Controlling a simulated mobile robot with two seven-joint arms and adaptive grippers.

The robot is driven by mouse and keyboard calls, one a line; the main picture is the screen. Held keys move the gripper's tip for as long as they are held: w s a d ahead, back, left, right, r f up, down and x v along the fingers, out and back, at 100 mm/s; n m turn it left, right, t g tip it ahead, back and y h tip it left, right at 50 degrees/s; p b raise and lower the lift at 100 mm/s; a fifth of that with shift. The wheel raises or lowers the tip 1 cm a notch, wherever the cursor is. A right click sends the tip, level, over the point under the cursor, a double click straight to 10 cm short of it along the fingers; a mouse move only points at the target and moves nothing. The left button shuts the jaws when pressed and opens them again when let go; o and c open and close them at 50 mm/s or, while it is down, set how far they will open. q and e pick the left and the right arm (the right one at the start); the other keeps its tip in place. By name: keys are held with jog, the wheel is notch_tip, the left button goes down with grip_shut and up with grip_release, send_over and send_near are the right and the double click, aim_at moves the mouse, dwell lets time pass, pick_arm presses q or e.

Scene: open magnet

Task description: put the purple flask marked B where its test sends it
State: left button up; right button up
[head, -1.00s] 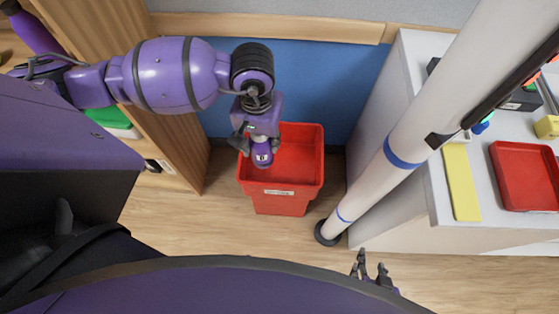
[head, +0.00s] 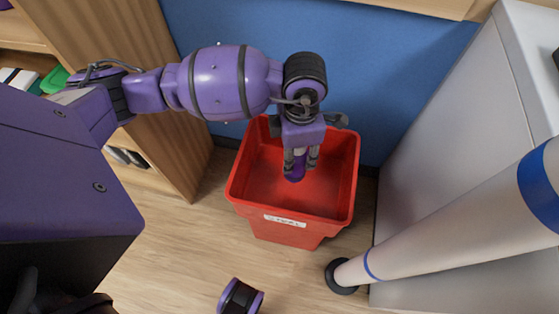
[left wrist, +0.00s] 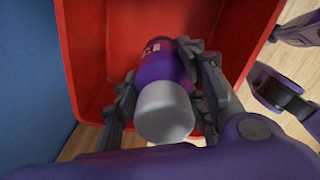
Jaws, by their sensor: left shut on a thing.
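My left gripper (head: 300,160) is shut on the purple flask (head: 296,172) over the opening of the red bin (head: 240,185). In the left wrist view, the flask (left wrist: 165,66) sits between the two dark fingers (left wrist: 165,105), its grey cap toward the camera and its purple body pointing into the bin (left wrist: 85,60). A small marking shows on the flask's side, but I cannot read it now. I cannot tell whether the flask touches the bin floor.
The bin stands on the wooden floor (head: 190,240) before a blue wall (head: 400,60). Its white front label (head: 285,221) is hard to read. A wooden shelf (head: 165,90) stands left; a grey cabinet (head: 440,120) and a white pole with blue bands (head: 450,230) stand right.

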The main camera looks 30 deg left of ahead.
pick_arm(q)
jog(key=shift+w+d+f, duration=0.15)
jog(key=shift+w+f, duration=0.05)
jog(key=shift+w, duration=0.15)
jog(key=shift+n, duration=0.3)
notch_tip(320, 180, down, 5)
jog(key=shift+r+b, duration=0.2)
jog(key=shift+b, duration=0.45)
notch_tip(320, 180, down, 5)
jog(key=shift+r+b, duration=0.1)
jog(key=shift+b, duration=0.5)
jog(key=shift+f, duration=0.3)
jog(key=o, duration=1.5)
jog(key=shift+c, duration=0.2)
jog(key=shift+r, duration=0.1)
